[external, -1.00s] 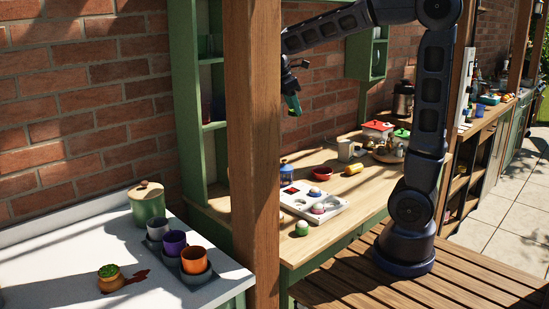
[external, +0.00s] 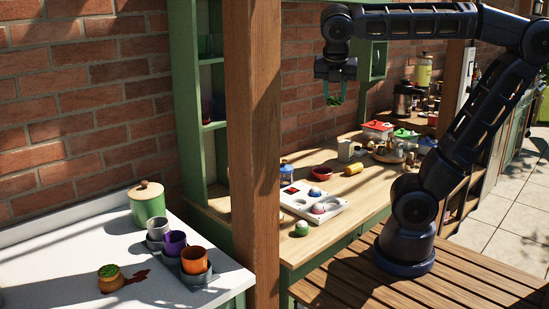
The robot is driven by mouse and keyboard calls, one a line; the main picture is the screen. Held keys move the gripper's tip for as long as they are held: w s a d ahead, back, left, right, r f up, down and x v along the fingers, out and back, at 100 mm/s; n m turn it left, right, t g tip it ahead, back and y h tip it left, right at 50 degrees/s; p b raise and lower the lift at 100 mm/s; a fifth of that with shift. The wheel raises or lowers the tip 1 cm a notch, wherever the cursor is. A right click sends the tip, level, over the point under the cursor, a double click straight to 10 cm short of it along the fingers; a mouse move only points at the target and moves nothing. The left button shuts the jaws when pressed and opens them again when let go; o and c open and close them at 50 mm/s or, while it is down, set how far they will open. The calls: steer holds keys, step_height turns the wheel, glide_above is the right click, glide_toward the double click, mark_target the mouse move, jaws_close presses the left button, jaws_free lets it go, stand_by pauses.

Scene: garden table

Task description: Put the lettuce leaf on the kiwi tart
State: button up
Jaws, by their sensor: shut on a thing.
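My gripper (external: 335,95) is high above the wooden table, fingers pointing down. It is shut on a small dark green, leafy thing, which looks like the lettuce leaf (external: 336,101). The leaf is in the air, well apart from the table. A small round thing with a green top and pale lower part, likely the kiwi tart (external: 302,229), sits on the wooden table near its front edge, in front of the white tray. It is too small to be sure. My gripper is far above and behind it in the picture.
The white tray (external: 332,215) holds blue and purple round things. A red bowl (external: 322,174), yellow thing (external: 354,169) and white mug (external: 345,150) stand behind. A wooden post (external: 252,150) hides part of the table. The white counter (external: 60,265) holds cups and a green-topped orange pot (external: 110,281).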

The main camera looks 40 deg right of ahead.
steer(key=s+a+r+n+t+y, duration=0.15)
steer(key=s+a+n, duration=0.3)
steer(key=a, duration=0.55)
steer(key=s+a+r+n+y, duration=0.15)
steer(key=s+a+n, duration=0.3)
steer(key=a, duration=0.55)
steer(key=s+a+r+n+y, duration=0.15)
steer(key=s+a+n, duration=0.3)
steer(key=a, duration=0.65)
steer(key=w+a+f, duration=0.7)
steer(key=a, duration=0.4)
steer(key=w+a+f, duration=0.7)
steer(key=a, duration=0.3)
steer(key=w+a+f, duration=0.3)
steer(key=a+f, duration=0.6)
steer(key=f, duration=0.2)
steer(key=w+a+f, duration=0.3)
steer(key=a+f, duration=0.6)
steer(key=f, duration=0.3)
step_height(320, 180, up, 5)
steer(key=m, duration=0.2)
glide_above(106, 266)
steer(key=s, duration=0.2)
steer(key=shift+f+t+h, duration=0.25)
steer(key=shift+f+h, duration=0.1)
steer(key=shift+f, duration=3.7)
